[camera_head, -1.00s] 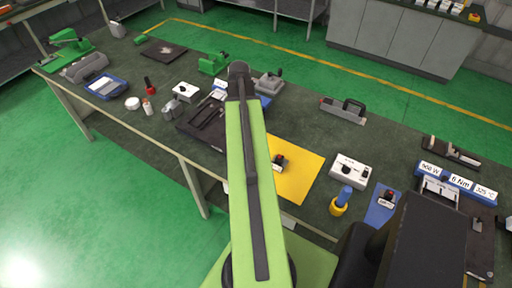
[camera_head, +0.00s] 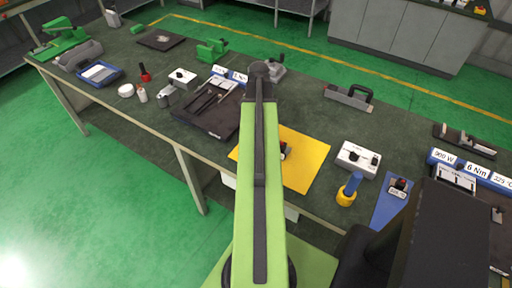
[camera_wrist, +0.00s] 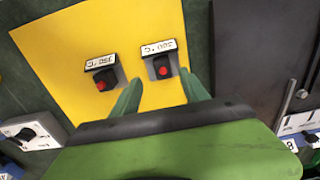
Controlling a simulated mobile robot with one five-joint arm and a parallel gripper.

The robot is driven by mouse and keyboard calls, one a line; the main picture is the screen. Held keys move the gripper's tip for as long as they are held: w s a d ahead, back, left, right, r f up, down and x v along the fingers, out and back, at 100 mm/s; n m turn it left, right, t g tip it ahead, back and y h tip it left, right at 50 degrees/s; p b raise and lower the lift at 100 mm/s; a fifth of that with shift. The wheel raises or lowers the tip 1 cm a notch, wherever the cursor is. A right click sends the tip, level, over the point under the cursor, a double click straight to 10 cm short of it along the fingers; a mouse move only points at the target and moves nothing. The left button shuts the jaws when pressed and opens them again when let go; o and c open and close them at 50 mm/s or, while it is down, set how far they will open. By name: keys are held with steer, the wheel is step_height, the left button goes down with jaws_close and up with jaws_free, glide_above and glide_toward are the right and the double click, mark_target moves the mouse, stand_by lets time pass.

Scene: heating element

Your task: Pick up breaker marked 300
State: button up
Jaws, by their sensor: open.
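Two small breakers with red knobs lie side by side on a yellow mat (camera_wrist: 60,60) in the wrist view. Their labels are upside down and small. The right breaker (camera_wrist: 162,68) seems to read 300, and the left breaker (camera_wrist: 104,80) seems to read 350, but I cannot be sure. My gripper (camera_wrist: 160,95) is open and empty, its green fingers pointing toward the breakers; the right breaker lies roughly between the finger lines. In the head view the yellow mat (camera_head: 308,165) is partly covered by my arm, and only part of one breaker (camera_head: 286,150) shows.
A white box with knobs (camera_head: 357,158), a blue-handled tool in a yellow base (camera_head: 349,190) and a blue mat (camera_head: 383,214) with another small device stand to the right. A dark tray (camera_head: 205,112) lies left of the yellow mat.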

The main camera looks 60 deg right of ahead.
steer(key=f+b, duration=0.1)
steer(key=f, duration=0.1)
steer(key=f+b, duration=0.4)
steer(key=shift+w+a+f, duration=0.25)
steer(key=shift+w+f, duration=0.05)
steer(key=shift+r, duration=0.15)
jaws_close()
